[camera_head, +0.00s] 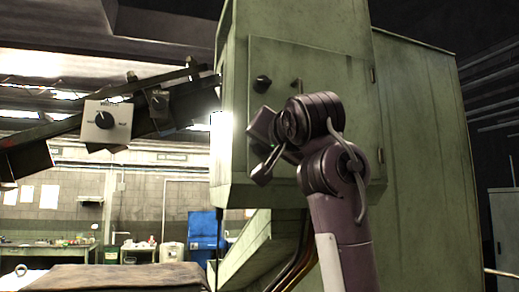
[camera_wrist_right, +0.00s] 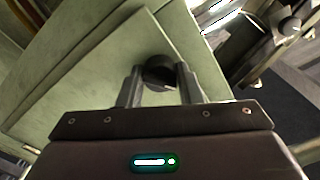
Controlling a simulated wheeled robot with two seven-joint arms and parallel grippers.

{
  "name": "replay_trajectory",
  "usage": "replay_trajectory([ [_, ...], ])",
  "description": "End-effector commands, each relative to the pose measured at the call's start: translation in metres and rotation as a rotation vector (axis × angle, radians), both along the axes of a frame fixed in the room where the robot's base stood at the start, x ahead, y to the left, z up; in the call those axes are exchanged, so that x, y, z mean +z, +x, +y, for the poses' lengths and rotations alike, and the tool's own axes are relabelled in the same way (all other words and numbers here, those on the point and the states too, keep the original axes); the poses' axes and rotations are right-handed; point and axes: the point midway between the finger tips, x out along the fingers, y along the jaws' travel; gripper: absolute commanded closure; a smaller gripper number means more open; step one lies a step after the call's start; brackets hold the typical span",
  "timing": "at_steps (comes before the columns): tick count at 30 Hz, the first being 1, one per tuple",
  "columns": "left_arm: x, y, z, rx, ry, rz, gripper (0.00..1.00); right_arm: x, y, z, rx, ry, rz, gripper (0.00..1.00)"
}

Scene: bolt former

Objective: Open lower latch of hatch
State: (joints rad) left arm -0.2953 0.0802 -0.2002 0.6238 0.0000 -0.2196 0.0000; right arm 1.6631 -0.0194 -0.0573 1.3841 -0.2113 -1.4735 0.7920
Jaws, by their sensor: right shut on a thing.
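The green hatch (camera_head: 325,80) is closed on the side of the green machine in the head view. A black upper latch knob (camera_head: 262,83) sits near its upper left. The lower latch is hidden in the head view behind my right gripper and wrist (camera_head: 265,145). In the right wrist view, the round black lower latch (camera_wrist_right: 160,70) stands out from the green panel. My right gripper's two grey fingers (camera_wrist_right: 159,80) are on either side of it, shut on it. My left gripper is not in view.
A small handle (camera_head: 297,86) is on the hatch right of the upper knob. A grey control box (camera_head: 106,123) with a black knob hangs on a dark beam at left. A dark-topped table (camera_head: 115,278) is at lower left, with a blue bin (camera_head: 204,232) behind.

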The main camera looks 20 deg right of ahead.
Motion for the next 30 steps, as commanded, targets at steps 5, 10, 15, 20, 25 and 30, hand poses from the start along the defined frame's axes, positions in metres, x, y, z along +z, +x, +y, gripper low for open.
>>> replay_trajectory([
  [5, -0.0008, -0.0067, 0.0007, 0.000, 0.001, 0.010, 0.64, 0.0001, -0.0002, -0.0003, 0.000, 0.004, 0.000, 1.00],
  [10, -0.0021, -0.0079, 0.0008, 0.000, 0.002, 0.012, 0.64, -0.0001, -0.0003, 0.0000, 0.000, 0.190, 0.007, 1.00],
  [15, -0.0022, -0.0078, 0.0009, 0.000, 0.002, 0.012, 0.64, 0.0002, -0.0004, 0.0001, 0.000, 0.348, 0.011, 1.00],
  [20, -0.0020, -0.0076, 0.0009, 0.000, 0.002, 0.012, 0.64, 0.0003, -0.0004, 0.0004, 0.000, 0.556, 0.019, 1.00],
  [25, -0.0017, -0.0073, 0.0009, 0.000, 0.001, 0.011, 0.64, 0.0003, -0.0004, -0.0005, -0.001, 0.672, 0.022, 1.00],
  [30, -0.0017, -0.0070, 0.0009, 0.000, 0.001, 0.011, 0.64, 0.0003, -0.0004, -0.0007, -0.001, 0.671, 0.022, 0.64],
])
